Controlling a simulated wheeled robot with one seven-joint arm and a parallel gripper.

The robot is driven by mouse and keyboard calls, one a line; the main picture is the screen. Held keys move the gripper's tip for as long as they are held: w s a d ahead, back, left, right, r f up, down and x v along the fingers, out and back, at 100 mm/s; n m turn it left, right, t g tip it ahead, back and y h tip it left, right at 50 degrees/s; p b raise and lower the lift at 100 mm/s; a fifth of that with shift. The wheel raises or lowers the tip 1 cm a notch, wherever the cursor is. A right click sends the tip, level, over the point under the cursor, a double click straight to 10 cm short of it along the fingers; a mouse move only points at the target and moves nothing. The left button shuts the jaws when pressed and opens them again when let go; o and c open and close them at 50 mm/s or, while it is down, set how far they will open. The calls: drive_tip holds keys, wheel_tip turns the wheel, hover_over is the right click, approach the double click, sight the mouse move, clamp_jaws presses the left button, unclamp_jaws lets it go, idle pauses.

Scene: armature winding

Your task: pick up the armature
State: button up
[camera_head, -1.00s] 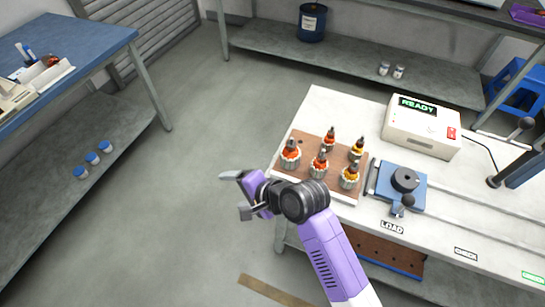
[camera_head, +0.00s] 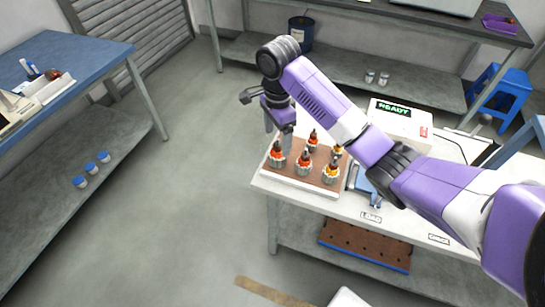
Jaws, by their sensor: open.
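Several armatures with orange or yellow windings and dark shafts stand upright on a brown board on the white bench. The front-left orange armature (camera_head: 277,157) is just below my gripper (camera_head: 278,144). My gripper points down with its fingers open and nothing between them. I cannot tell how high its fingertips are above that armature.
A white box reading READY (camera_head: 402,118) stands behind the board. A blue fixture (camera_head: 362,184) right of the board is partly hidden by my arm. A brown perforated tray (camera_head: 365,246) lies on the shelf below. The floor left of the bench is clear.

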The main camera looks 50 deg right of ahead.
sight(278, 152)
wheel_tip(278, 152, down, 3)
drive_tip(key=shift+r+b, duration=0.1)
drive_tip(key=shift+b, duration=0.55)
drive_tip(key=shift+s+d+f, duration=0.1)
drive_tip(key=shift+f, duration=2.3)
drive_tip(key=shift+r, duration=0.1)
clamp_jaws()
